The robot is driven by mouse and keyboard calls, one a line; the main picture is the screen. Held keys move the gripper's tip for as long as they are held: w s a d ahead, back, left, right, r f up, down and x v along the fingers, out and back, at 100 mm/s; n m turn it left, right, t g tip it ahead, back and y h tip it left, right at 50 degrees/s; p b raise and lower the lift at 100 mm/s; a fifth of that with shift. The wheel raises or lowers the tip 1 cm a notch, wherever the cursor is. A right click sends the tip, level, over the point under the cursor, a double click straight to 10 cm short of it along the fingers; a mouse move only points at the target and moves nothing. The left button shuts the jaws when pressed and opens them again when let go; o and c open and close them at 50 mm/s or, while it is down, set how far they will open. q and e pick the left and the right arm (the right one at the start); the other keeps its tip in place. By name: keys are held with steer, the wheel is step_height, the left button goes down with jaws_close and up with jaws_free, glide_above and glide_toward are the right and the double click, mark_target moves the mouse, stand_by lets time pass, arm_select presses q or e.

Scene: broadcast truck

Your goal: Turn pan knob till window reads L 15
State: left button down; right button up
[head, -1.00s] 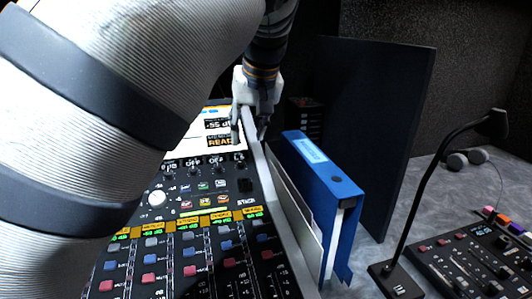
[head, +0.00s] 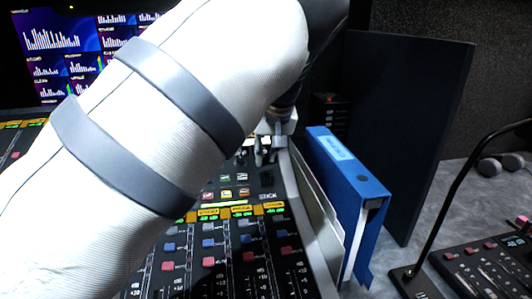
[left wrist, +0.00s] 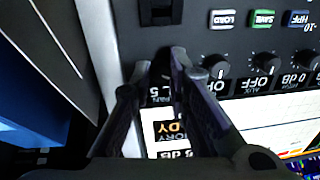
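My left gripper (head: 263,155) points down at the upper right corner of the mixing console panel. In the left wrist view its two dark fingertips (left wrist: 161,62) stand close on both sides of the pan knob (left wrist: 163,68), with no clear gap beside it. The knob is mostly hidden between them. Its small window (left wrist: 160,94) shows between the fingers; I can make out an L and a 5, but a finger covers part of it. In the head view my left arm hides the knob row. My right gripper is not in view.
More knobs (left wrist: 220,67) with windows reading OFF stand close beside the pan knob. A blue binder (head: 347,180) stands just right of the console's raised edge (head: 301,225). A dark upright panel (head: 408,130) and a gooseneck microphone (head: 462,185) are farther right.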

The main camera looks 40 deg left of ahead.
arm_select(q)
steer(key=shift+n, duration=0.3)
steer(key=n, duration=0.5)
steer(key=shift+h, duration=0.3)
steer(key=n, duration=0.5)
steer(key=shift+a+n+h+p, duration=0.1)
steer(key=shift+n+h+p, duration=0.2)
steer(key=shift+n, duration=0.1)
steer(key=c, duration=1.5)
jaws_free()
steer(key=v, duration=1.2)
steer(key=shift+w, duration=0.1)
